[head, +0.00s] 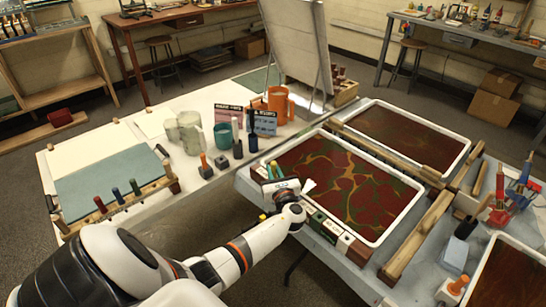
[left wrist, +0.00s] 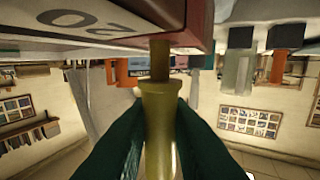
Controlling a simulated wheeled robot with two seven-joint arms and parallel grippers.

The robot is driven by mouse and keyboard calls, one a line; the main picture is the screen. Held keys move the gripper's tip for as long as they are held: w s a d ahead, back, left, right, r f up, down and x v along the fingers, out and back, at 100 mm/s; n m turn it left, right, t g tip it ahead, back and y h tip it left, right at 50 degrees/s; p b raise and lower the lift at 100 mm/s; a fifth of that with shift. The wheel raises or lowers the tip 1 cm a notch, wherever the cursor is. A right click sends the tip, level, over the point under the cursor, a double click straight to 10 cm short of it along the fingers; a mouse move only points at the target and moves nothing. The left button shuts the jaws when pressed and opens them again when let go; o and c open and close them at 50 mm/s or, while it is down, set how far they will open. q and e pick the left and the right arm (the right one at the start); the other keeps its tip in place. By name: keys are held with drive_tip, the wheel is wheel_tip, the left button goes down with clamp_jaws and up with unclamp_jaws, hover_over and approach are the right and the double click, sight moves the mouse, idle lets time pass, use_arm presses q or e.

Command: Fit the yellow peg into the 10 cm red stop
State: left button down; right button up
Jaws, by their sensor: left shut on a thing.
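My left gripper (head: 272,188) is at the left corner of the large marbled tray (head: 385,232) in the head view. In the left wrist view its dark green fingers (left wrist: 160,130) are shut on a yellow peg (left wrist: 161,105). The peg's thinner brownish shaft (left wrist: 159,60) points up at the edge of a red block (left wrist: 198,22). A white face with upside-down digits lies beside that red block. I cannot tell whether the shaft is in a hole or only against the block. My right gripper is not in view.
Small coloured blocks (head: 330,230) line the tray's front edge. Upright tools (head: 237,140) and cups (head: 222,137) stand behind my gripper. A rack with red, blue and green handles (head: 118,197) is at the left. Wooden bars (head: 415,240) lie right of the tray.

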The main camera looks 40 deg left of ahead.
use_arm(q)
drive_tip(key=shift+s+d+f, duration=0.1)
drive_tip(key=shift+d+f, duration=0.15)
drive_tip(key=shift+f, duration=0.25)
drive_tip(key=c, duration=1.3)
unclamp_jaws()
drive_tip(key=shift+d, duration=0.1)
drive_tip(key=v, duration=0.7)
drive_tip(key=r+v, duration=0.1)
drive_tip(key=v, duration=0.3)
drive_tip(key=shift+s+d+b, duration=0.15)
drive_tip(key=shift+b, duration=0.15)
